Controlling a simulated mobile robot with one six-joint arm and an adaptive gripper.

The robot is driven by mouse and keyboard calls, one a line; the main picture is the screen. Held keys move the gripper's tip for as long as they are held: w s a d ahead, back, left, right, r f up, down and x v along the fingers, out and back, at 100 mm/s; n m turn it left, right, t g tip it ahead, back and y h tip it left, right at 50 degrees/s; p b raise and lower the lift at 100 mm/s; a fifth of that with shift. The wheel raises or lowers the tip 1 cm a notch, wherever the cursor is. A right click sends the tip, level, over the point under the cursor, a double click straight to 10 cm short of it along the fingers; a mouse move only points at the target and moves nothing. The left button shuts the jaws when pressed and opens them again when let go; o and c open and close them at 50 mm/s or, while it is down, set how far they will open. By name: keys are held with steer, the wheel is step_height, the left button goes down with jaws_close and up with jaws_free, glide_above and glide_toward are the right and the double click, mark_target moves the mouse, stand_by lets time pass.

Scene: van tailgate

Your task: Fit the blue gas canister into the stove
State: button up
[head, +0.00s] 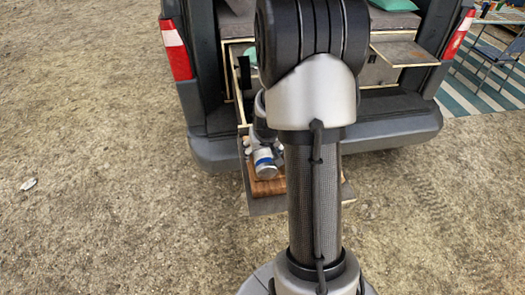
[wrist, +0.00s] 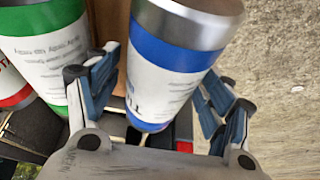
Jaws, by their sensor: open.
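The blue gas canister, silver-topped with a blue band and a white label (wrist: 175,52), is in the middle of the wrist view. My gripper (wrist: 157,95) is open, with one finger on each side of this canister. I cannot tell whether either finger touches it. In the head view the blue canister (head: 265,160) shows small at the pulled-out drawer, left of my arm. My arm hides much of the drawer there. I cannot make out the stove in either view.
A green-banded canister (wrist: 48,45) stands close to the left finger, with a red-banded one (wrist: 12,88) beyond it. The drawer (head: 268,207) with a brown wooden board (head: 262,187) sticks out past the van's bumper (head: 392,127). Open gravel lies on both sides.

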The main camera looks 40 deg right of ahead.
steer(key=p+v, duration=0.4)
steer(key=v, duration=1.3)
steer(key=shift+r, duration=0.2)
steer(key=shift+a, duration=0.1)
